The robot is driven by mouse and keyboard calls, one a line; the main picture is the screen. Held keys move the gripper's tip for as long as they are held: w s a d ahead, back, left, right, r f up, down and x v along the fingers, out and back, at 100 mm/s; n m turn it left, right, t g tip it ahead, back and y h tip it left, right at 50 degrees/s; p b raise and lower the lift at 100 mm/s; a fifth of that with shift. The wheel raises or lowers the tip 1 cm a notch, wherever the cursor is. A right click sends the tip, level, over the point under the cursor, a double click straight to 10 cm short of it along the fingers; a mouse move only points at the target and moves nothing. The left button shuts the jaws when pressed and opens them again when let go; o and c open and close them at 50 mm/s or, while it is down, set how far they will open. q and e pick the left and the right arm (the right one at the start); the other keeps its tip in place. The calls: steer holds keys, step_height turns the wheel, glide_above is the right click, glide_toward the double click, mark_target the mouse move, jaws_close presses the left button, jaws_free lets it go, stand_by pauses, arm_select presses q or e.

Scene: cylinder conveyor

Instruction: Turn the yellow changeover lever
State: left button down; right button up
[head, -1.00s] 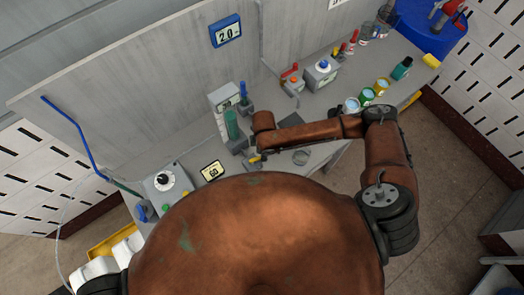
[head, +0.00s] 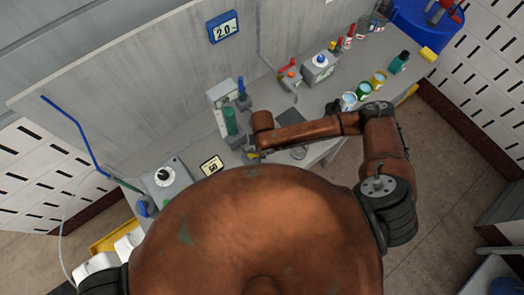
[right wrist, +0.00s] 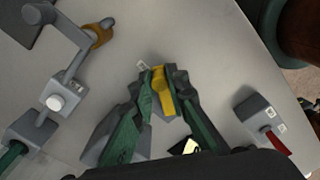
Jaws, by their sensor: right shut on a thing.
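The yellow changeover lever (right wrist: 161,100) is a short yellow piece between the green-padded fingers of my right gripper (right wrist: 157,88) in the right wrist view. The gripper is shut on it, and the fingers hide parts of it. In the head view only a small yellow bit (head: 253,155) shows below the end of my right arm, beside the green cylinder (head: 230,121). The lever's base and pivot cannot be made out. My left gripper is not in view.
In the right wrist view, a grey fixture with an orange ring (right wrist: 101,37) stands upper left, and a grey block with a red handle (right wrist: 258,113) stands right. In the head view, a dial box (head: 166,184) is left, and several jars and a blue drum (head: 415,28) are right.

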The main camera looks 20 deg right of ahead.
steer(key=shift+o, duration=0.2)
steer(key=shift+s+a+p, duration=0.2)
steer(key=shift+s+p, duration=0.25)
steer(key=shift+s, duration=0.15)
steer(key=shift+o, duration=0.2)
steer(key=shift+s, duration=0.15)
steer(key=shift+s+a, duration=0.1)
steer(key=shift+o, duration=0.3)
steer(key=shift+s+a+p, duration=0.25)
steer(key=shift+s+p, duration=0.1)
steer(key=shift+p, duration=0.1)
steer(key=shift+o, duration=0.3)
steer(key=shift+s+a, duration=0.15)
steer(key=shift+a, duration=0.15)
steer(key=shift+o, duration=0.5)
steer(key=shift+s+a+r+p, duration=0.1)
steer(key=shift+s+a+p, duration=0.35)
steer(key=shift+p, duration=0.2)
steer(key=o, duration=0.8)
steer(key=shift+w, duration=0.2)
steer(key=shift+c, duration=0.2)
steer(key=o, duration=0.8)
steer(key=shift+d, duration=0.1)
steer(key=shift+c, duration=0.2)
